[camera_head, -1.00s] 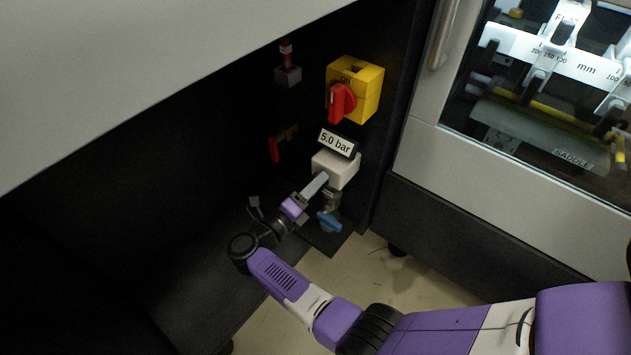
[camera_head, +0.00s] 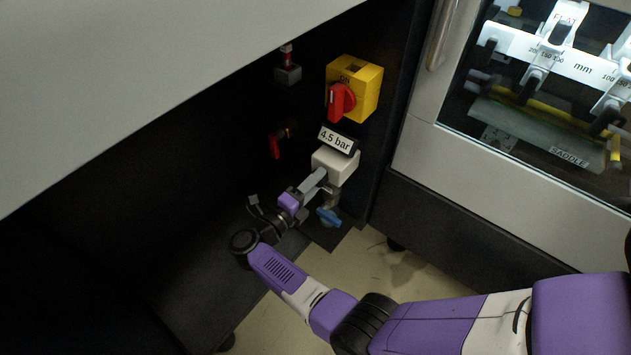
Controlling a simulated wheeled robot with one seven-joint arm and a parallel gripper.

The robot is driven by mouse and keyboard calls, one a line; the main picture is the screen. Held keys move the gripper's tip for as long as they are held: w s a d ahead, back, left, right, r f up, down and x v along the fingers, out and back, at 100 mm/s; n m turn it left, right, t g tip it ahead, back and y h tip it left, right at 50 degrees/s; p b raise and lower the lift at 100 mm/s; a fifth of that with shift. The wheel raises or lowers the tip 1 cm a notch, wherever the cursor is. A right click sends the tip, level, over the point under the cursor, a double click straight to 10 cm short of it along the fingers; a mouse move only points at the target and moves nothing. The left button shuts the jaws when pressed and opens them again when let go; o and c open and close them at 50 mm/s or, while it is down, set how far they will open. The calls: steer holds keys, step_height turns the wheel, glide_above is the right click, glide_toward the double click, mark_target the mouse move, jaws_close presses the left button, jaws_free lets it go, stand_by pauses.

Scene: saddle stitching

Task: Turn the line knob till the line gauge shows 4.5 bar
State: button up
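The line gauge (camera_head: 336,140) is a small tilted display that reads "4.5 bar". It sits on top of a white box (camera_head: 337,166) on the dark panel. A grey cylindrical piece, seemingly the line knob (camera_head: 314,181), sticks out from the box towards my gripper. My gripper (camera_head: 299,197) is at this grey piece, with its purple part just below and left of it. The fingers are small and dark, and I cannot tell whether they are closed on the knob.
A yellow switch box (camera_head: 370,88) with a red rotary handle (camera_head: 341,102) is above the gauge. A blue valve handle (camera_head: 328,217) hangs close below the box. A red lever (camera_head: 275,146) is to the left. A lit glass door (camera_head: 560,100) is at the right.

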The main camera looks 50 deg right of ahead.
steer(key=o, duration=0.3)
steer(key=shift+o, duration=0.2)
steer(key=a, duration=0.7)
steer(key=shift+s+a+p, duration=0.15)
steer(key=shift+a+p, duration=0.25)
